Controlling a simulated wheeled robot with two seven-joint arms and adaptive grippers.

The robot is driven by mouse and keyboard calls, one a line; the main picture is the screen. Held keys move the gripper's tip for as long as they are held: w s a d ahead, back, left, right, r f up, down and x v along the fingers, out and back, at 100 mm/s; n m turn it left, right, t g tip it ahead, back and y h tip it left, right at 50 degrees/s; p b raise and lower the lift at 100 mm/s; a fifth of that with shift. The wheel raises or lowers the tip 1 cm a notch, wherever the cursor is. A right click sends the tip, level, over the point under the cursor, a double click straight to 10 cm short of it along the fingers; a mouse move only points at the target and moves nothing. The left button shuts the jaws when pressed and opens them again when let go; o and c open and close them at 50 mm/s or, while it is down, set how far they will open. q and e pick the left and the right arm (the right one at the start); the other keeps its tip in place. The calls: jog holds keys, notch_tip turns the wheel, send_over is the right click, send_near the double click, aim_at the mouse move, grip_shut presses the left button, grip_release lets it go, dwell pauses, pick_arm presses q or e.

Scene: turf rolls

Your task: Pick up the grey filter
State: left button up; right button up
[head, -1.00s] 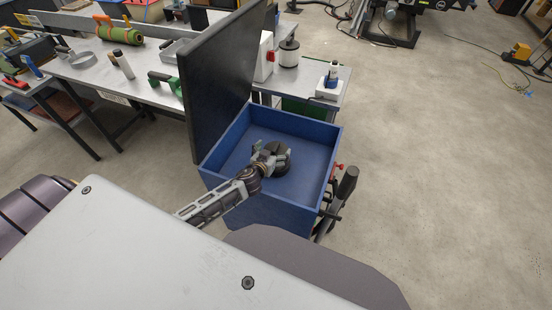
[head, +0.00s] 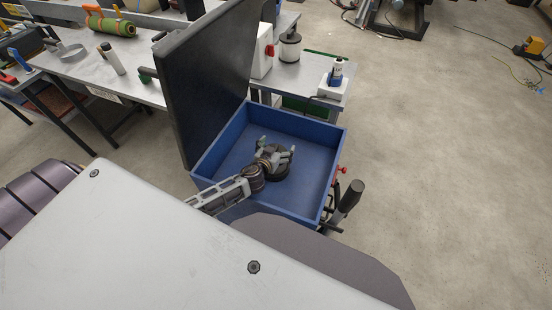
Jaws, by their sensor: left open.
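A dark, round, low thing (head: 283,171), which looks like the grey filter, lies on the floor of the open blue box (head: 331,170). My left gripper (head: 277,149) reaches into the box from the lower left. Its fingers are spread open over the filter and hide part of it. I cannot tell whether the fingers touch it. My right gripper is not in view.
The box's dark lid (head: 208,85) stands raised on its left side. Red knobs and a dark handle (head: 348,197) stick out at the right. A workbench (head: 82,68) with tools stands behind left.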

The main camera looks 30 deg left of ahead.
pick_arm(q)
jog(key=c, duration=0.5)
jog(key=shift+r, duration=0.1)
jog(key=c, duration=0.7)
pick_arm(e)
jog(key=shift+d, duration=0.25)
